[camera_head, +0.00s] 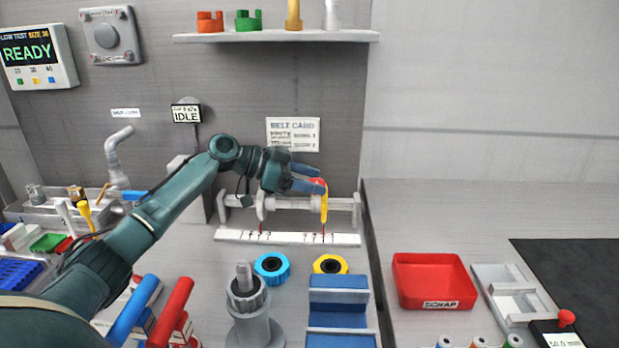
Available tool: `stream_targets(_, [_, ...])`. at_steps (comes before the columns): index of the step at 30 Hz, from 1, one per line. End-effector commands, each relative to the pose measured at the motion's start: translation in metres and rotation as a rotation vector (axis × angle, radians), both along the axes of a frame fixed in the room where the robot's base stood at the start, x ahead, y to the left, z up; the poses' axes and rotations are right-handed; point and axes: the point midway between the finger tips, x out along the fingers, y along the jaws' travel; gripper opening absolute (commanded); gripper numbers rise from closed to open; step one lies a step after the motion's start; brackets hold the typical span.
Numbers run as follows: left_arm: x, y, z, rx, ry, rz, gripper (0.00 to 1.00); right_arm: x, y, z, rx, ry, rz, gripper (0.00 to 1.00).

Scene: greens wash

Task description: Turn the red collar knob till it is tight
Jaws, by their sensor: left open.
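The red knob (319,183) sits at the top of a yellow collar (324,207) on the right part of a light horizontal bar (290,201). A pale collar (261,206) sits further left on the same bar. My left gripper (316,179) is open, with its two blue fingers pointing right at the red knob. The fingers partly cover the knob, so I cannot tell whether they touch it. A white scale strip (285,238) with marks lies below the bar. My right gripper is not in view.
Blue (272,268) and yellow (330,265) rings lie in front of the strip. A grey post (246,300) and a blue block (338,300) stand nearer. A red scrap bin (433,281) is at right. A shelf (280,37) hangs above.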

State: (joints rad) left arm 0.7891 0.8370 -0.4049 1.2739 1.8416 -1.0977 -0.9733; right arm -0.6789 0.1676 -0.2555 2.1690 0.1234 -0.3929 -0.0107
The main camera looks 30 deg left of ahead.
Motion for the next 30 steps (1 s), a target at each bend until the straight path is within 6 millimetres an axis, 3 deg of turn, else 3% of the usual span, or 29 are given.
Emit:
stream_targets(6, [0.0002,0.0000,-0.0003,0.000,0.000,0.001,0.58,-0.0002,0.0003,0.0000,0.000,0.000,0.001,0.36])
stream_targets(22, [-0.0002,0.0004,-0.0004,0.001,0.001,0.000,0.15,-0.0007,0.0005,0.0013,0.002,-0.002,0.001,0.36])
stream_targets(30, [-0.0008,0.0001,-0.0004,0.003,0.001,0.026,0.14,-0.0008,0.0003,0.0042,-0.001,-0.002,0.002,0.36])
